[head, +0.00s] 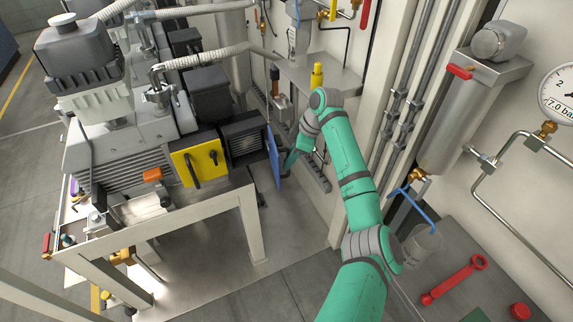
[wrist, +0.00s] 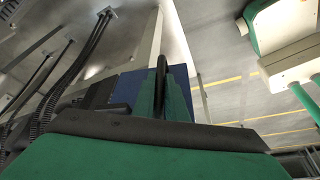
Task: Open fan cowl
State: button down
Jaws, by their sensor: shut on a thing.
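The fan cowl is a blue panel (head: 273,156) that stands swung out, edge-on to the head view, at the right side of a dark finned fan housing (head: 245,140). The housing's front is uncovered. My gripper (head: 287,163) is at the right side of the blue panel. In the wrist view, my green fingers (wrist: 162,100) are shut on a black handle (wrist: 161,72), with the blue panel (wrist: 125,90) behind it. The handle is hidden in the head view.
A yellow cowl (head: 198,162) with a black handle is on the pump to the left. A pale frame (head: 170,218) stands in front of the pumps. Wall pipes (head: 405,95) and a grey cylinder (head: 445,125) are right of my arm. Floor shows below the blue panel.

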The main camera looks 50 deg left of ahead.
jog(key=shift+w+a+r, duration=0.15)
jog(key=shift+w+a, duration=0.1)
jog(key=shift+w, duration=0.1)
dwell(0.4)
jog(key=c, duration=1.8)
grip_release()
jog(key=shift+w, duration=0.1)
jog(key=shift+w+d, duration=0.1)
jog(key=v, duration=1)
jog(key=shift+r, duration=0.25)
jog(key=shift+d, duration=0.1)
